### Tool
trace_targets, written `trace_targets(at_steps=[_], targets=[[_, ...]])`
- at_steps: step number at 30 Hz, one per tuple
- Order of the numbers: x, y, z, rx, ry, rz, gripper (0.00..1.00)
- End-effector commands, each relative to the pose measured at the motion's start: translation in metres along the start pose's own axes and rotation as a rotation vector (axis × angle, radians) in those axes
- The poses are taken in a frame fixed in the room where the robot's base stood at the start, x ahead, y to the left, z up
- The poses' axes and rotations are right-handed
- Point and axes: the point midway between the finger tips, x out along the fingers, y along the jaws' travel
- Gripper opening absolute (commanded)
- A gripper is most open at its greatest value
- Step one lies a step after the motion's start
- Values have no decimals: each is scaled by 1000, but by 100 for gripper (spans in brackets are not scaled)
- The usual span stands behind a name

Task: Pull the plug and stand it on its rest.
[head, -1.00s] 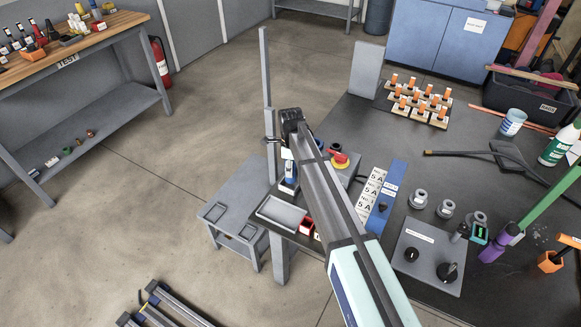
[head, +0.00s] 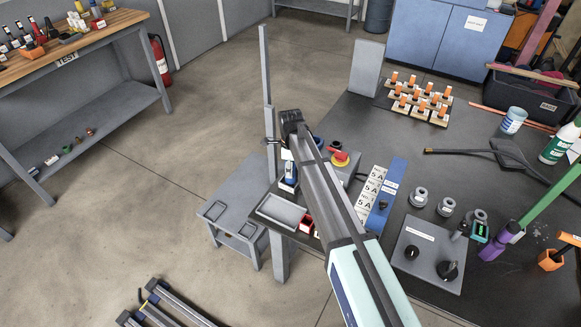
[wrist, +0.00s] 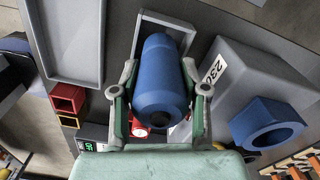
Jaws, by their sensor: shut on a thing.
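My gripper (wrist: 158,100) is shut on the blue plug (wrist: 160,75), with one finger on each side of its body. In the wrist view the plug is seen nearly end-on, with its dark cable end toward the camera. A blue socket with an open, empty mouth (wrist: 268,124) sits on the grey box marked 230 (wrist: 238,85), to the right of the plug and apart from it. A grey-rimmed rectangular holder (wrist: 186,33) lies behind the plug, possibly its rest. The plug's far end is hidden, so I cannot tell whether it touches the holder. In the head view my arm partly covers this area.
A grey upright post (head: 268,110) rises beside the bench edge.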

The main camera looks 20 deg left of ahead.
Motion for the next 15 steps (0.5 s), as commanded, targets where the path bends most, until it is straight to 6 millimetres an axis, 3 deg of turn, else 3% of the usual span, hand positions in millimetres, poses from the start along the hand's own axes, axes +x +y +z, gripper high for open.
trace_targets(at_steps=[15], targets=[[14, 0, 0, 0, 0, 0, 2]])
